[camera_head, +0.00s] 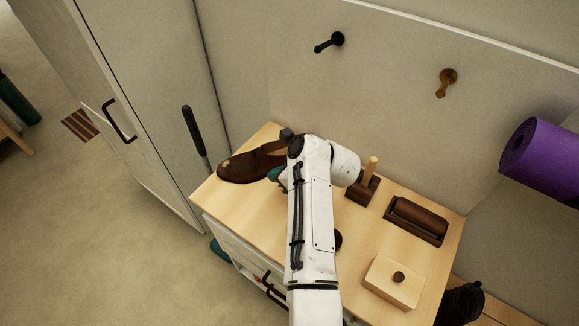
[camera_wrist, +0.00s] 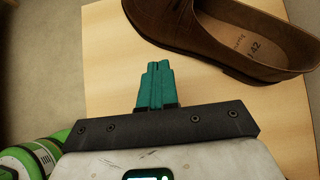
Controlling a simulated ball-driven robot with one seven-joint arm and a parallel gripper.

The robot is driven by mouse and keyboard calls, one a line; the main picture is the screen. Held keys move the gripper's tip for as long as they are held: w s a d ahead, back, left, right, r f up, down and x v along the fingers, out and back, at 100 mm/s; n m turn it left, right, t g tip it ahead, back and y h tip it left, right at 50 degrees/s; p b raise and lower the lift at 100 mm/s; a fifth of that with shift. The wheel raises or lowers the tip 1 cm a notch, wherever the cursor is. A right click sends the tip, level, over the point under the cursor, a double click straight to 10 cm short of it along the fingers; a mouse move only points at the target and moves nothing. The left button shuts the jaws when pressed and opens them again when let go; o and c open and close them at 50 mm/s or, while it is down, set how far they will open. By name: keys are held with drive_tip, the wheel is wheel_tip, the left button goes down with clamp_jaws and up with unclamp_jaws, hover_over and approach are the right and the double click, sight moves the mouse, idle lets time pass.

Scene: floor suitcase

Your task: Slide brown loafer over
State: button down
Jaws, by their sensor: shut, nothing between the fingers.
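The brown loafer (camera_head: 240,165) lies at the far left end of the light wooden cabinet top (camera_head: 260,212), its toe toward the left edge. Its heel end is partly hidden behind my arm in the head view. In the wrist view the loafer (camera_wrist: 225,38) fills the upper right, upright with its opening and insole showing. My gripper (camera_wrist: 158,68) has teal fingers pressed together with nothing between them. The fingertips are over the wood, a little apart from the loafer's side in the picture. In the head view my gripper is mostly hidden by the arm.
A wooden block with a peg (camera_head: 364,185), a dark tray holding a brown roller (camera_head: 416,220) and a pale box with a dark knob (camera_head: 394,282) stand on the right. A dark round thing shows beside my arm.

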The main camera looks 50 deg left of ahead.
drive_tip(key=v, duration=0.6)
drive_tip(key=shift+d+r, duration=0.2)
drive_tip(key=c, duration=1.8)
unclamp_jaws()
